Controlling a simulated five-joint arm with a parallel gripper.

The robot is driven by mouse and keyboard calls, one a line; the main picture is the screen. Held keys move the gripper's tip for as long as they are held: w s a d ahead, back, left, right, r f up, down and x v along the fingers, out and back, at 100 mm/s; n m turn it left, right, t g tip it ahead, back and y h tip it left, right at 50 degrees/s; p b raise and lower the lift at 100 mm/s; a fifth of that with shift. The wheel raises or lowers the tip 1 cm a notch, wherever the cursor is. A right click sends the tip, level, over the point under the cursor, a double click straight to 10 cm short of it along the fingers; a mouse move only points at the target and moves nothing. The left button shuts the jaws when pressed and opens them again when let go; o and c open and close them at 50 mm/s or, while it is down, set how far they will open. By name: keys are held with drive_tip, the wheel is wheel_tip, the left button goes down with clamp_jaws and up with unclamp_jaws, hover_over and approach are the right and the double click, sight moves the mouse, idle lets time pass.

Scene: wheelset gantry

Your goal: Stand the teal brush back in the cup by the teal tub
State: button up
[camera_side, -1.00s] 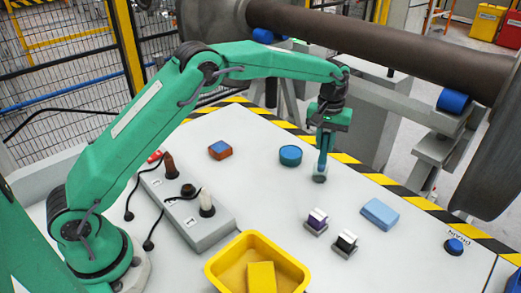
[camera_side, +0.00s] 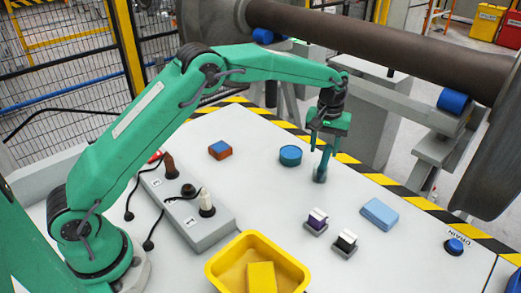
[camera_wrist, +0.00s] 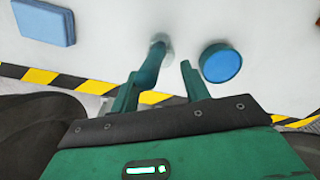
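The teal brush (camera_side: 322,163) stands in a small, clear-looking cup (camera_side: 319,179) on the white table, leaning slightly. In the wrist view the brush (camera_wrist: 151,68) has its far end inside the pale cup (camera_wrist: 163,39). The round teal-blue tub (camera_side: 290,156) sits just left of the cup in the side view and to its right in the wrist view (camera_wrist: 221,65). My gripper (camera_side: 325,143) is above the brush. Its fingers (camera_wrist: 160,82) are spread, with the brush between them, nearer the left finger in the wrist view.
A blue sponge-like block (camera_side: 380,213), two small stamp-like blocks (camera_side: 316,221) and a yellow tray (camera_side: 213,272) are nearer the front. An orange-and-blue block (camera_side: 220,150) lies left of the tub.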

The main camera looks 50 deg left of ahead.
wheel_tip(320, 180, up, 8)
idle(0.8)
drive_tip(key=shift+s+f, duration=0.1)
idle(0.7)
